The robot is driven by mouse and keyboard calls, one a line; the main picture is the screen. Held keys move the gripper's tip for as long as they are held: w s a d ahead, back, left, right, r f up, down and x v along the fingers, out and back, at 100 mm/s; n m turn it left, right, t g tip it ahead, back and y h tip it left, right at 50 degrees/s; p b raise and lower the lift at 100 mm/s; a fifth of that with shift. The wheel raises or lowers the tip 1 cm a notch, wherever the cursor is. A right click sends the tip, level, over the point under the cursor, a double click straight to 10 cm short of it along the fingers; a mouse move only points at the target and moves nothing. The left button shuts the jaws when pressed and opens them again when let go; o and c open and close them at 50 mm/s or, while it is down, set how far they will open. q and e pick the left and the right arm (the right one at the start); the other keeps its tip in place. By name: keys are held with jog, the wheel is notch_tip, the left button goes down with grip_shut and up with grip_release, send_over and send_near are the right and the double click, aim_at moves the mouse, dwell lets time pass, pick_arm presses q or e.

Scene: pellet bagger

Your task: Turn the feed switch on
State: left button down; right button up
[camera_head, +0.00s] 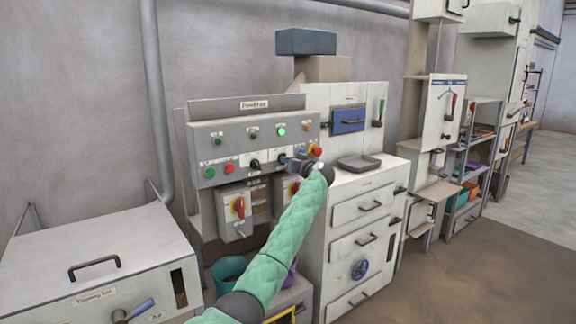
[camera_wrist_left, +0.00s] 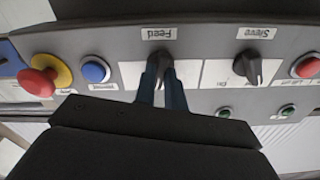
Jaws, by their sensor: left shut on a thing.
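The feed switch (camera_wrist_left: 166,66) is a small dark knob on the grey control panel, under a label reading "Feed" that appears upside down in the left wrist view. My left gripper (camera_wrist_left: 163,84) is shut on this knob, with one finger on each side of it. In the head view my left gripper (camera_head: 287,160) reaches the lower right of the panel (camera_head: 230,131) and largely hides the feed switch. The way the knob points is hard to tell between the fingers. My right gripper is not in view.
The sieve knob (camera_wrist_left: 247,66) sits beside the feed switch. On its other side are a blue button (camera_wrist_left: 95,71) and a red emergency stop (camera_wrist_left: 40,82) on yellow. A green lamp (camera_head: 281,131) glows on the panel. A white drawer cabinet (camera_head: 345,215) stands right of the panel.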

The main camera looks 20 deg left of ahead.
pick_arm(q)
jog(key=shift+d+m+b, duration=0.1)
jog(key=shift+m+b, duration=0.3)
jog(key=shift+m, duration=1)
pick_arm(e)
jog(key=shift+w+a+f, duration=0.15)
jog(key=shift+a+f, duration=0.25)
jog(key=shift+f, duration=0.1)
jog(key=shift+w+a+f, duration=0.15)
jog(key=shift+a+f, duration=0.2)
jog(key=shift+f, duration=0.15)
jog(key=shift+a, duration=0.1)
pick_arm(q)
jog(key=c, duration=1.5)
grip_release()
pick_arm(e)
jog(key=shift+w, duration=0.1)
pick_arm(q)
jog(key=shift+o, duration=0.2)
jog(key=shift+d, duration=0.1)
